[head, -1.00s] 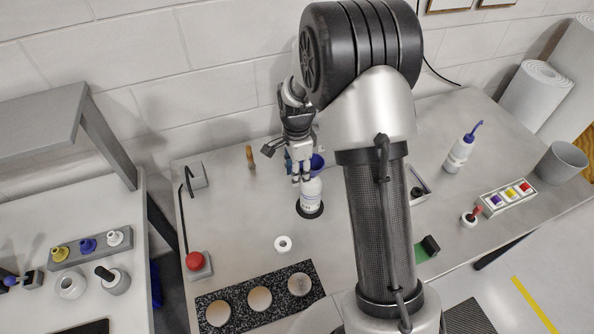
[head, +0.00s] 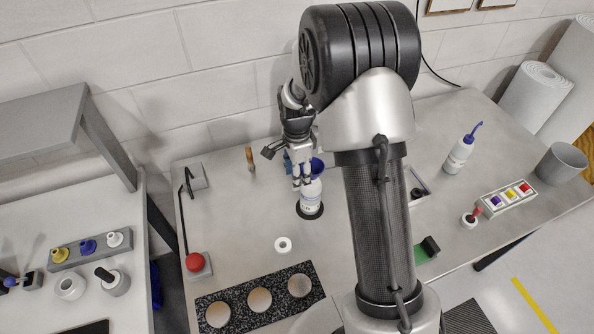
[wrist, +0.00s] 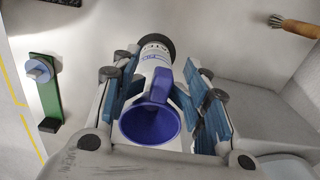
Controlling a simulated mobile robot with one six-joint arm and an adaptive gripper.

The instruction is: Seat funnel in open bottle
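The blue funnel (head: 317,166) is at the top of the white labelled bottle (head: 311,194), which stands upright in a black ring on the table. In the wrist view the funnel (wrist: 150,124) shows its wide mouth toward the camera, with the bottle (wrist: 153,62) in line beyond it. The spout and bottle neck are hidden, so I cannot see how deep the spout sits. My gripper (head: 302,182) is at the funnel and bottle top. Its blue-padded fingers (wrist: 163,85) stand apart on either side of the funnel, with gaps showing beside it.
A wooden-handled brush (head: 250,159) stands near the wall. A white ring (head: 283,245) lies in front of the bottle. A red button (head: 194,262) is at left, and a dark speckled plate (head: 243,311) with discs is at front. A blue-tipped bottle (head: 460,155) stands right.

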